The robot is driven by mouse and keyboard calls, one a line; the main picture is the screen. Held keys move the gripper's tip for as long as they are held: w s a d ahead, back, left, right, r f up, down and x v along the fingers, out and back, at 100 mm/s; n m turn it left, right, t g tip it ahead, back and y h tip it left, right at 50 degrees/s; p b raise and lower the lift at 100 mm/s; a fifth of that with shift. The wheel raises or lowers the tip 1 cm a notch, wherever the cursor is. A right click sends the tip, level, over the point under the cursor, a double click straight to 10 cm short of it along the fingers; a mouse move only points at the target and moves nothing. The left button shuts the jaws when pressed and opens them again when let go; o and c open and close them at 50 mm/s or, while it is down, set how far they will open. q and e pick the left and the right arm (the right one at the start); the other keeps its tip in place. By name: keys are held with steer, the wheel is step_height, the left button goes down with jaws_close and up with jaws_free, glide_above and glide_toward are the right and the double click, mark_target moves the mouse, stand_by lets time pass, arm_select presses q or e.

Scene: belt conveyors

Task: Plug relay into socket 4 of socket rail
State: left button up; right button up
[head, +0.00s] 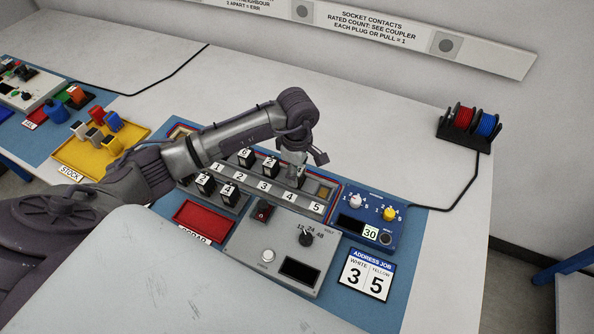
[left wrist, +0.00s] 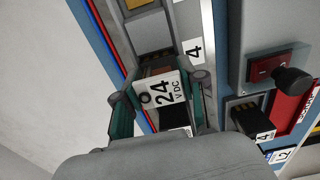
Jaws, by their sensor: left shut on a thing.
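In the head view the left gripper (head: 295,165) is over the right part of the socket rail (head: 262,199), near label 4, and hides most of the relay. In the left wrist view the relay is close beside label 4 (left wrist: 194,50); I cannot tell whether it is seated or just above the rail. The right gripper is not in view.
Black relays (head: 246,158) stand on the rail left of the gripper. In front are a holder with black relays (head: 228,194), a red tray (head: 207,216) and a grey tester (head: 262,272). A blue box with knobs (head: 350,233) stands right.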

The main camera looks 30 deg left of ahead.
arm_select(q)
steer(key=shift+f+b, duration=0.4)
steer(key=shift+f, duration=0.05)
stand_by(0.5)
steer(key=o, duration=1.6)
steer(key=shift+r, duration=0.15)
steer(key=shift+r+p, duration=2.2)
steer(key=shift+r, duration=1.5)
steer(key=shift+s+f, duration=0.1)
steer(key=shift+f, duration=0.05)
